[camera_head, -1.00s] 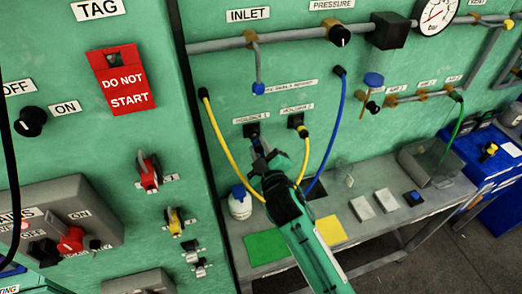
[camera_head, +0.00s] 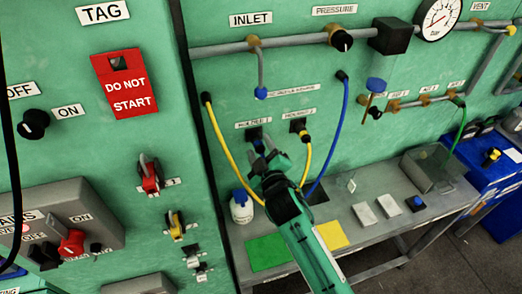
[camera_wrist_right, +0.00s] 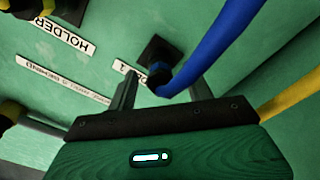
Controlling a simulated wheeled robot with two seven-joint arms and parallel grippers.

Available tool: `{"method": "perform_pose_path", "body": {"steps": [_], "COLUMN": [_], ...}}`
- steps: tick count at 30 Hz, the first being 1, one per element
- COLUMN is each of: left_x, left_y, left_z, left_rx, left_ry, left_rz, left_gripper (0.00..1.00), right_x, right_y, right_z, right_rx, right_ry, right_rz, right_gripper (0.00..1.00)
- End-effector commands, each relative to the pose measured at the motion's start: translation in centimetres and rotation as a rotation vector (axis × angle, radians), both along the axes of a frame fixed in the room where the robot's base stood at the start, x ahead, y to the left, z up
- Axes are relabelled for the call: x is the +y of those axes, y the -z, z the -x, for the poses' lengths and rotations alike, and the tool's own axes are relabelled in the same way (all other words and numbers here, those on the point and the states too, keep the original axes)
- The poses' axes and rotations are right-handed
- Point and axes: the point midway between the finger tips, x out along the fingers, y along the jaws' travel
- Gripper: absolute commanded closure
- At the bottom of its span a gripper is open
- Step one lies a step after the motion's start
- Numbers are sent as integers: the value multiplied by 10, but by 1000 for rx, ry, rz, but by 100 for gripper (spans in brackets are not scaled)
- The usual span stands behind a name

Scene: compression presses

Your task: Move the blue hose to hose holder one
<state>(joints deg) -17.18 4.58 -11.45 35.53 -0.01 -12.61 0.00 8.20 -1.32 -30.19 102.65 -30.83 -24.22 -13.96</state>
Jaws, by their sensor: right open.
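The blue hose (camera_head: 331,138) hangs from a fitting on the green panel and loops down behind my right arm. In the right wrist view its lower end (camera_wrist_right: 180,78) sits at a dark square socket, hose holder one (camera_wrist_right: 160,52), beside a label ending in "1". In the head view the same holder (camera_head: 253,133) is partly behind my gripper. My right gripper (camera_head: 263,151) is open at this holder. In the right wrist view its two fingers (camera_wrist_right: 163,92) stand on either side of the hose end, with gaps visible. My left gripper is out of view.
A yellow hose (camera_head: 219,145) hangs left of the gripper, and its other end is in the neighbouring holder (camera_head: 298,125). A white bottle (camera_head: 241,208) stands on the grey bench (camera_head: 370,240) below. A clear box (camera_head: 427,167) is farther right.

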Motion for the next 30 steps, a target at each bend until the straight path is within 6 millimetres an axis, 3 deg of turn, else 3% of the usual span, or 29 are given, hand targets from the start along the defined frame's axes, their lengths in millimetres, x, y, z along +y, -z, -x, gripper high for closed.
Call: {"method": "perform_pose_path", "body": {"steps": [8, 21, 30], "left_x": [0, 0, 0], "left_y": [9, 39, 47], "left_z": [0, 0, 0], "left_rx": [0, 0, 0], "left_ry": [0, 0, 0], "left_rz": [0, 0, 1], "left_gripper": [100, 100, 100], "right_x": [-7, -32, -42], "right_y": [3, 4, 1], "right_z": [19, 100, 129], "right_rx": [0, 1, 1], "right_ry": [1, -1, -1], "right_rz": [1, -1, 0], "right_gripper": [48, 48, 48]}}
